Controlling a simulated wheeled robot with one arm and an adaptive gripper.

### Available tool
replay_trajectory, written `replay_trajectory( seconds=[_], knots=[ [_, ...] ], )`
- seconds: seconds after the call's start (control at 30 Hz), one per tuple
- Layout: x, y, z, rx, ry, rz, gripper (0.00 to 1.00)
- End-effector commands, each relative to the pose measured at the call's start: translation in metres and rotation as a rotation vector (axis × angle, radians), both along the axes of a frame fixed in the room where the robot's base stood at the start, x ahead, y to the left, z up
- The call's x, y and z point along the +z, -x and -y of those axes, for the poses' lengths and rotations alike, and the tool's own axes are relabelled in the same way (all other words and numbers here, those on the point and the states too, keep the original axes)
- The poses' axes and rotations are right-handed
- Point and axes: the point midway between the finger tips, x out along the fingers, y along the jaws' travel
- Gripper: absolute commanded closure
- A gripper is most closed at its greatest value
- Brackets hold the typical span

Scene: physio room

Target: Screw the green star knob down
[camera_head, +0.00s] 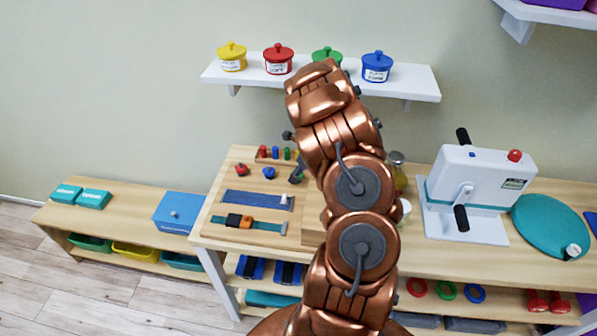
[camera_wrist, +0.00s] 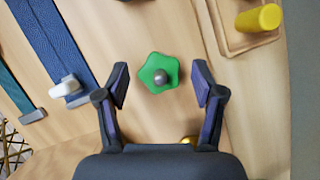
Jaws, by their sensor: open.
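The green star knob (camera_wrist: 150,84) lies in the middle of the wrist view, with a grey round stud end showing at its centre. My gripper (camera_wrist: 160,70) is open, with one dark finger on each side of the knob and a gap between each finger and it. Nothing is held. In the head view my gripper (camera_head: 292,158) is over the wooden bench (camera_head: 215,205), partly behind my arm, and I cannot make out the green knob there. How far the knob is screwed down cannot be told.
A red knob (camera_head: 241,169) and a blue knob (camera_head: 269,173) lie left of my gripper. A blue strap (camera_head: 245,198) and a teal strap with an orange buckle (camera_head: 238,220) lie nearer the front. A peg rack holds a yellow peg (camera_wrist: 258,19). A white crank machine (camera_head: 480,180) stands right.

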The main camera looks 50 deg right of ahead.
Motion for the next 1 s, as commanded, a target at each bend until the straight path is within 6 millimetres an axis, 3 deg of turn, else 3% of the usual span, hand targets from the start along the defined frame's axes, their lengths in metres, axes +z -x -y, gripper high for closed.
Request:
replay_trajectory(
  seconds=[0.07,0.6,1.0],
  knots=[
    [0.0000,0.0001,0.0000,0.000,0.000,0.000,0.37],
    [-0.0001,0.0002,0.0000,-0.001,0.000,0.000,0.93],
    [-0.0040,0.0000,-0.0005,-0.084,0.001,0.000,0.93]
  ],
)
